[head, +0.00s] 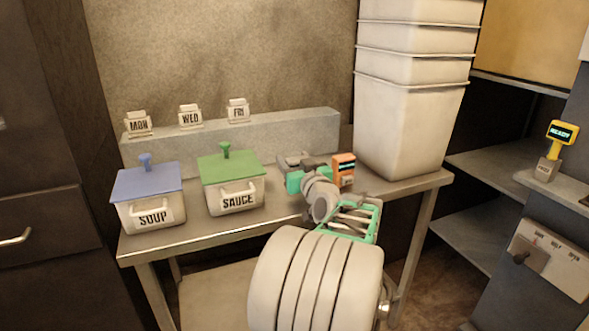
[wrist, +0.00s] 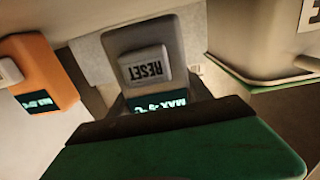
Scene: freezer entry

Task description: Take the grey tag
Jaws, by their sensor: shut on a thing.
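The grey tag (head: 290,160) is on the table behind my gripper in the head view, partly hidden by it. In the wrist view the grey tag (wrist: 150,50) shows upside down, with a raised RESET button and a lit display reading MAX 4 °C. My gripper (head: 305,180) reaches it with its green fingers and is shut on it. In the wrist view a green finger with a dark edge (wrist: 175,150) covers the near end of the tag. I cannot tell whether the tag is lifted off the surface.
An orange tag (head: 343,168) stands close to the right of my gripper. A green-lidded SAUCE tub (head: 238,197) and a blue-lidded SOUP tub (head: 150,214) stand to the left. Tall stacked white bins (head: 410,125) rise at the right. A grey ledge (head: 290,128) runs behind.

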